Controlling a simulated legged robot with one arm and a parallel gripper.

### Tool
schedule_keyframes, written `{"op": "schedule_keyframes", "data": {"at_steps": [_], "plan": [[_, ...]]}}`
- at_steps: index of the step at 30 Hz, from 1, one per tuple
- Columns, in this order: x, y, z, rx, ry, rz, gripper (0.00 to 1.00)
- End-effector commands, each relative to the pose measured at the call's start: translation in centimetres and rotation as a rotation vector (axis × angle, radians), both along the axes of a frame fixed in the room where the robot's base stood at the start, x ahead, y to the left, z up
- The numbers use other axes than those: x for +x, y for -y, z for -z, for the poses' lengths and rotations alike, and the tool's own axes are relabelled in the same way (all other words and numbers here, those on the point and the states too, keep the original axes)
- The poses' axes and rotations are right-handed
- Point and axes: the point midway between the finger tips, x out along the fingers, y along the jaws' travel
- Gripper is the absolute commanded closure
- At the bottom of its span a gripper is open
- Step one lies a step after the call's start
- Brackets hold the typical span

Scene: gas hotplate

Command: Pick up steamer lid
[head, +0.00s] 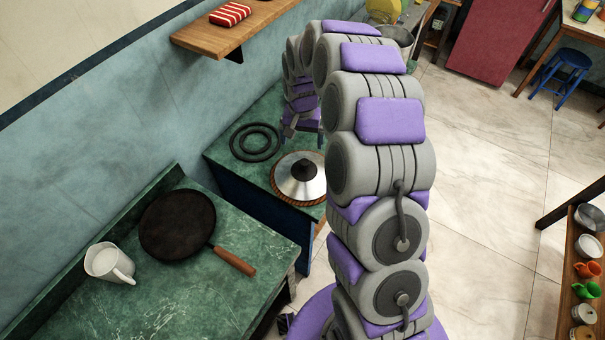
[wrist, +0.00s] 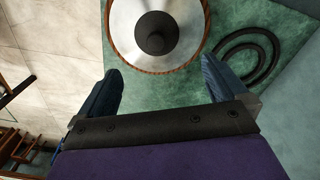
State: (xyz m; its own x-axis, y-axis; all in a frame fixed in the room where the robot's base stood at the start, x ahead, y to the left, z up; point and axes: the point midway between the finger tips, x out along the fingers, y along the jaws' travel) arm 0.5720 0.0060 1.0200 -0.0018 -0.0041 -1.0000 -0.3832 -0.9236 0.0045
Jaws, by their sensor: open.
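The steamer lid (head: 297,180) is a silver disc with a dark round knob and a brown rim. It lies near the front edge of the green counter in the head view, to the right of the black rings. In the wrist view the lid (wrist: 128,38) is at the top, with its dark knob (wrist: 156,33) in full view. My gripper (wrist: 160,85) is open and empty, its two blue fingers apart and pointing toward the lid. In the head view my gripper (head: 301,132) is above the counter, behind the lid. What lies under the lid is hidden.
Black concentric rings (head: 255,142) lie beside the lid. A dark pan (head: 178,225) and a white pitcher (head: 108,263) stand on the nearer green counter (head: 175,300). A wooden shelf (head: 235,30) juts from the wall above. Tiled floor (head: 480,190) is open at right.

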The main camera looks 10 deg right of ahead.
Motion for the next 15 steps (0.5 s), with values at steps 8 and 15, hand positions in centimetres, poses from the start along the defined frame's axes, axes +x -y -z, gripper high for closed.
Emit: {"op": "schedule_keyframes", "data": {"at_steps": [8,15], "plan": [[-0.1,0.1,5.9,0.000,-0.004,-0.001,0.00],[0.0,0.0,8.3,0.000,0.003,0.000,0.00]]}}
